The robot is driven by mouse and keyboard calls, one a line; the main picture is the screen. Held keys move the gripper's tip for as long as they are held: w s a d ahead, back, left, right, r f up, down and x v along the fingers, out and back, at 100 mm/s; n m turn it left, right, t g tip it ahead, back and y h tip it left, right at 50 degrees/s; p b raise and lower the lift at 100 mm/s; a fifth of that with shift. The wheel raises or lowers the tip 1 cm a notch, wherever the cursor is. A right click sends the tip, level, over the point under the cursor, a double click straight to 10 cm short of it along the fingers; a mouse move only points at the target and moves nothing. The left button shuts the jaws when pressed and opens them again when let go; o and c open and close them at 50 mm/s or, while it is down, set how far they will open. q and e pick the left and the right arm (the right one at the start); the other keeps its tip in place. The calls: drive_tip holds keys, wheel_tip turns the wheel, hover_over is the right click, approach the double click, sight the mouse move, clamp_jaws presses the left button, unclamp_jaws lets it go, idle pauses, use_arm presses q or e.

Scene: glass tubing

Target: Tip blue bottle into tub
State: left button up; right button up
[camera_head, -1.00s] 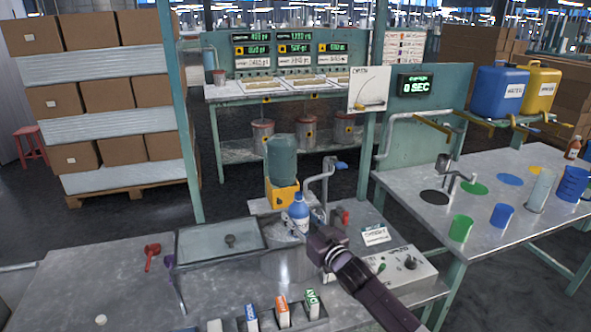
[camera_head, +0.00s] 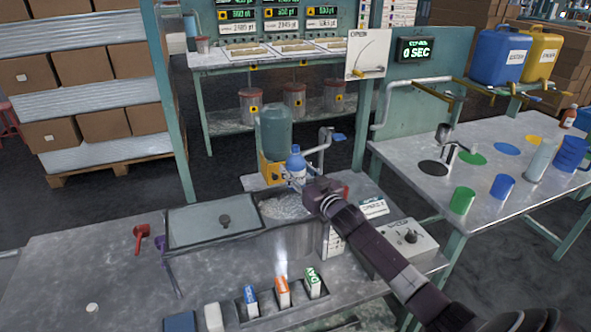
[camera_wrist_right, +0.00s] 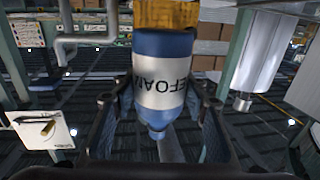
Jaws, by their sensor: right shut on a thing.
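The blue bottle (camera_head: 296,162) with a white label is held upright, cap up, in my right gripper (camera_head: 302,187). In the right wrist view, the blue bottle (camera_wrist_right: 165,85) appears upside down between the fingers, with dark lettering on its label. The right gripper is shut around it. The bottle is above the tub's far edge. My left gripper is not in view.
A large teal jug on a yellow base (camera_head: 274,140) and a bent pipe (camera_head: 322,142) stand close behind the bottle. Small cartons (camera_head: 283,291) sit in front. A control box (camera_head: 408,238) is at right.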

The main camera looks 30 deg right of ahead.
drive_tip(key=shift+f, duration=0.4)
drive_tip(key=shift+s+d+r+n, duration=0.1)
drive_tip(key=shift+d+r+n, duration=0.1)
drive_tip(key=shift+d+n, duration=0.25)
drive_tip(key=d+f+n+g+h, duration=0.1)
drive_tip(key=d+f+n, duration=0.1)
drive_tip(key=n, duration=0.7)
drive_tip(key=s+d+f+n+g+h+p, duration=0.1)
drive_tip(key=d+f+n+h, duration=0.1)
drive_tip(key=n, duration=0.8)
drive_tip(key=shift+d+h, duration=0.3)
drive_tip(key=shift+d, duration=0.05)
drive_tip(key=shift+s, duration=0.1)
idle(0.3)
